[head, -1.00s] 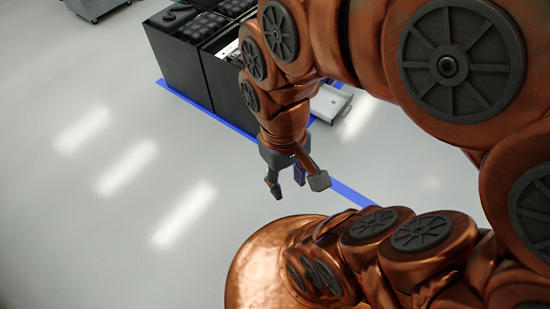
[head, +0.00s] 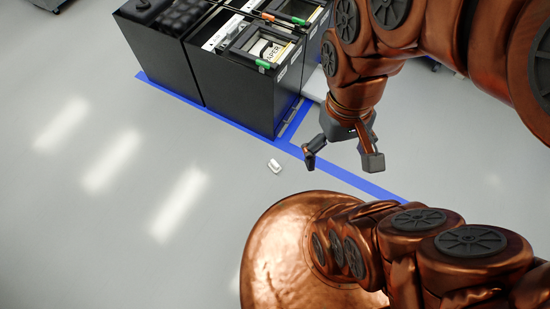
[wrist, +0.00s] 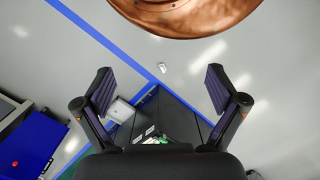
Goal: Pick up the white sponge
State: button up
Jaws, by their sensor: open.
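A small white object (head: 275,166), which looks like the white sponge, lies on the grey floor in the head view, just outside the blue floor line. It also shows in the wrist view (wrist: 163,67), between my two fingers and far below them. My gripper (head: 340,161) is open and empty. In the head view it hangs to the right of the sponge, apart from it. In the wrist view the fingers (wrist: 160,86) are spread wide with nothing between them.
Black cabinets (head: 235,97) stand behind the sponge, with open-topped bins holding items. A blue line (head: 222,117) runs on the floor along them. A pale flat object (head: 316,84) sits behind my gripper. The floor (head: 95,220) to the left is clear.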

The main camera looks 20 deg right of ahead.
aim_at(276, 168)
jog(key=k, duration=1.15)
jog(key=u, duration=1.15)
jog(key=i, duration=1.65)
jog(key=z, duration=0.8)
